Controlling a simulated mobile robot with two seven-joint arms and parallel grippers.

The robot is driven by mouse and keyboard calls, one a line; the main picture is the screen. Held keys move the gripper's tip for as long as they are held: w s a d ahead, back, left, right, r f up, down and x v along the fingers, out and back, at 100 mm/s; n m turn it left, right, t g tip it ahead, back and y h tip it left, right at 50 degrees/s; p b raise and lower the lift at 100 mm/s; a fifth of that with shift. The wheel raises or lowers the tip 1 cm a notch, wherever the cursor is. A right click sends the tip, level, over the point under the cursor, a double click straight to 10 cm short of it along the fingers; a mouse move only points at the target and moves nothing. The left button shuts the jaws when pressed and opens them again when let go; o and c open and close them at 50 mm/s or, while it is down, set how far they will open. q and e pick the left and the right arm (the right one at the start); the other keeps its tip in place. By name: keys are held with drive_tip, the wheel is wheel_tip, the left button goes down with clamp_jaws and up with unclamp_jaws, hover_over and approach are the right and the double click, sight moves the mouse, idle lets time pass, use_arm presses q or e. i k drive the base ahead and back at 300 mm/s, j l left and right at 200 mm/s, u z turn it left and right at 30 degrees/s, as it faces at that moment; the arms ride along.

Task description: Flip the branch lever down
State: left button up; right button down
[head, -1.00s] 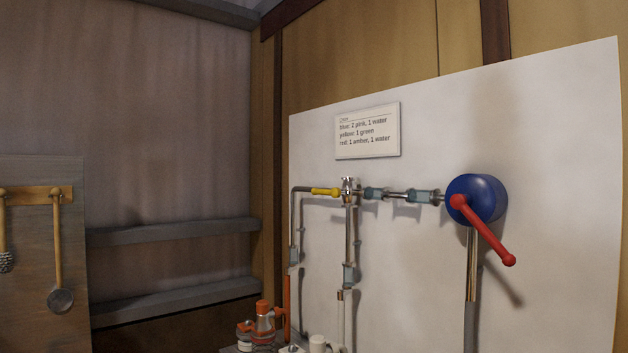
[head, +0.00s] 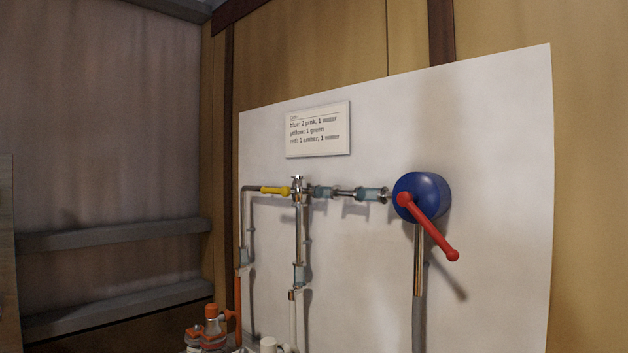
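The yellow lever (head: 276,190) sits at the pipe junction (head: 298,188) on the white panel (head: 490,180) and points left, about level. A large red lever (head: 432,230) on a round blue housing (head: 424,194) slants down to the right. The frames do not say which of the two is called the branch lever. Neither of my grippers is in view.
A sign (head: 318,130) with text on blue, yellow and red hangs above the pipes. An orange and white device (head: 210,328) and a white cylinder (head: 268,345) stand at the bottom. Grey shelves (head: 120,234) line the left wall.

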sight(285, 191)
drive_tip(key=i+j+z, duration=0.2)
drive_tip(key=j+z, duration=0.15)
drive_tip(key=i+j+z, duration=0.2)
drive_tip(key=j+z, duration=0.15)
drive_tip(key=i+j+z, duration=0.15)
drive_tip(key=j, duration=0.35)
drive_tip(key=j+z, duration=0.15)
drive_tip(key=j, duration=0.3)
drive_tip(key=i+j, duration=0.1)
drive_tip(key=j, duration=0.45)
drive_tip(key=i+j, duration=0.15)
drive_tip(key=j, duration=0.45)
drive_tip(key=i+j+z, duration=0.1)
drive_tip(key=j, duration=0.45)
drive_tip(key=i+j, duration=0.1)
drive_tip(key=j, duration=0.45)
drive_tip(key=i+j, duration=0.1)
drive_tip(key=j, duration=0.5)
drive_tip(key=l+z, duration=0.05)
